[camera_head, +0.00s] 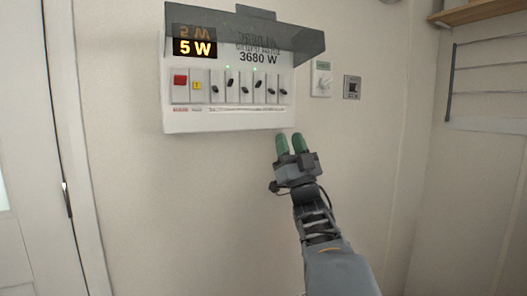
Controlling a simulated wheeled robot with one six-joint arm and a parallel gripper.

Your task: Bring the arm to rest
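My gripper (290,143) is raised in front of the wall, just below the lower edge of the white switch panel. Its two green fingertips point up and stand close together, with a narrow space showing at the tips. Nothing shows between them. Whether they are fully shut is unclear. My grey arm (338,270) reaches up from the bottom of the view. Whether the gripper touches the wall or panel is not clear.
The white switch panel (228,118) has a row of switches, a raised grey cover (260,33) and a lit display (195,48) reading 5 W. A dial plate (321,79) and a socket (352,87) sit to its right. A wire rack (487,68) hangs at far right.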

